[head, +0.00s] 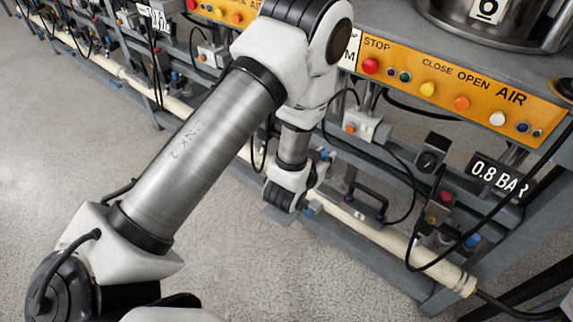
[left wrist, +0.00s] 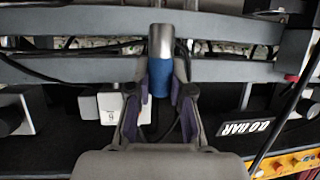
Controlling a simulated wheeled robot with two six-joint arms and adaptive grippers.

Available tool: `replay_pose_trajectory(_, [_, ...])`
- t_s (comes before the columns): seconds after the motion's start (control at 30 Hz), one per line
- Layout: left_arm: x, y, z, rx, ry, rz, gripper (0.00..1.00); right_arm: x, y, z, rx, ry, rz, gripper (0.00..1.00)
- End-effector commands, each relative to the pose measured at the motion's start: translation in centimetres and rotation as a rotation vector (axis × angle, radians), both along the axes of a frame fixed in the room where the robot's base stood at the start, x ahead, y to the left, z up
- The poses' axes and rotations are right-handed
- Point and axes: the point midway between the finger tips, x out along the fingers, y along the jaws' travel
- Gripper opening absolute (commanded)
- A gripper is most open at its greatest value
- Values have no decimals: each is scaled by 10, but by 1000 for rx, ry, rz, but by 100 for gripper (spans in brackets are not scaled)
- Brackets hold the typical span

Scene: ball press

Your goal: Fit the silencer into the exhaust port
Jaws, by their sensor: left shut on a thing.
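My left gripper (left wrist: 161,88) is shut on a cylinder with a blue band and a bright metal end, which I take to be the silencer (left wrist: 161,42). The metal end points away from the fingers, toward a grey rail. I cannot tell whether it touches anything. In the head view my left arm reaches down in front of the press frame, and its wrist hides most of the gripper. I cannot make out the exhaust port in either view. My right gripper is not in view.
A grey rail (left wrist: 70,68) crosses behind the silencer. A white valve box (left wrist: 112,106) is left of the fingers, and a pressure label (left wrist: 250,128) is right. An orange button panel (head: 440,83), a cream pipe (head: 400,243) and black hoses line the frame. The floor (head: 60,140) at left is clear.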

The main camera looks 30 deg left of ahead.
Motion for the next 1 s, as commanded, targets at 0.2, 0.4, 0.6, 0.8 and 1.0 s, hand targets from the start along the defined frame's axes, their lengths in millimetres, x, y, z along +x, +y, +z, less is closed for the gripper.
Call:
replay_pose_trajectory(0.2, [11,19,-9,-7,0,7,0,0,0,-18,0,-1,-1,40])
replay_pose_trajectory(0.4, [32,74,-14,-8,-3,13,0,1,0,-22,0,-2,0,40])
replay_pose_trajectory(0.6, [54,129,-20,-4,-4,8,0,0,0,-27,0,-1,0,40])
replay_pose_trajectory(0.8, [64,152,-23,-1,-1,2,0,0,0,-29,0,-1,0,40])
replay_pose_trajectory(1.0, [63,152,-56,-1,2,0,0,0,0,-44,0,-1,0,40])
